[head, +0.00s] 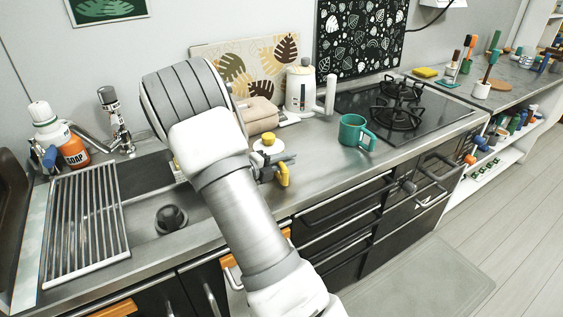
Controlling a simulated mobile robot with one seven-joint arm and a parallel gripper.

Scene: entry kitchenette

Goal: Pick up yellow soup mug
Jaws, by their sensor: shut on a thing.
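My gripper (276,162) is beyond my forearm, low over the counter just right of the sink, and partly hidden by the arm. It is shut on the yellow soup mug (283,176). The rest of the mug is hidden behind my wrist and gripper. I cannot tell whether the mug touches the counter.
A teal mug (355,132) stands to the right, before the black hob (400,103). Counter between gripper and teal mug is clear.

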